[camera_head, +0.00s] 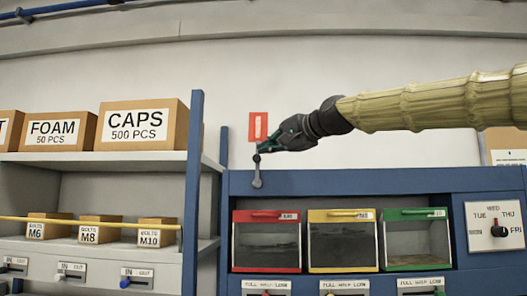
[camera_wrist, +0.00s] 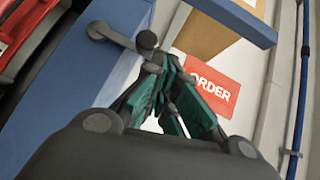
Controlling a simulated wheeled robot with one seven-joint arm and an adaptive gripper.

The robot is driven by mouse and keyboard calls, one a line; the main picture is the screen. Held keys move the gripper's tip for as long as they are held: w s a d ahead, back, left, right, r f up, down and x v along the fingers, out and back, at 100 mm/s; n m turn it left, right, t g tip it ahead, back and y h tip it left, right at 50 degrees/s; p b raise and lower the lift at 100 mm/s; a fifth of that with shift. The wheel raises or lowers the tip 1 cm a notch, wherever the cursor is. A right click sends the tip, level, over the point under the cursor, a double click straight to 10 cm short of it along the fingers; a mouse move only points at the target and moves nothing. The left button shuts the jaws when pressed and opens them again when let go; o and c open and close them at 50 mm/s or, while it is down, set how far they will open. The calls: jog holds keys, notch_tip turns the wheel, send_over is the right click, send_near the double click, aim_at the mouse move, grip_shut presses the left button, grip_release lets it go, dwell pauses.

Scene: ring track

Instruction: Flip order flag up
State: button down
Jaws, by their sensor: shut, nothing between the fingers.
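The red order flag (camera_head: 258,126) stands upright above the blue cabinet's top edge, against the wall. In the wrist view its face (camera_wrist: 212,82) reads ORDER, and the fingers partly cover it. A grey lever (camera_head: 257,175) with round ends is at the cabinet's top beam, just below the flag; it also shows in the wrist view (camera_wrist: 118,38). I cannot tell how lever and flag join. My gripper (camera_head: 266,147) is shut and empty, just right of the lever's upper end. In the wrist view the green fingertips (camera_wrist: 160,62) are close to the lever's knob; contact is unclear.
The blue cabinet (camera_head: 375,182) holds red, yellow and green-framed bins below my arm. A blue shelf post (camera_head: 194,140) and shelves with cardboard boxes (camera_head: 145,120) stand to the left. A day dial (camera_head: 493,222) is at the right. The wall above is clear.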

jog(key=shift+d+r, duration=0.1)
dwell(0.3)
jog(key=s+d+r+b, duration=0.3)
jog(key=s+d+r, duration=0.3)
jog(key=d, duration=0.3)
jog(key=shift+s+d+r, duration=0.15)
jog(key=shift+s, duration=0.35)
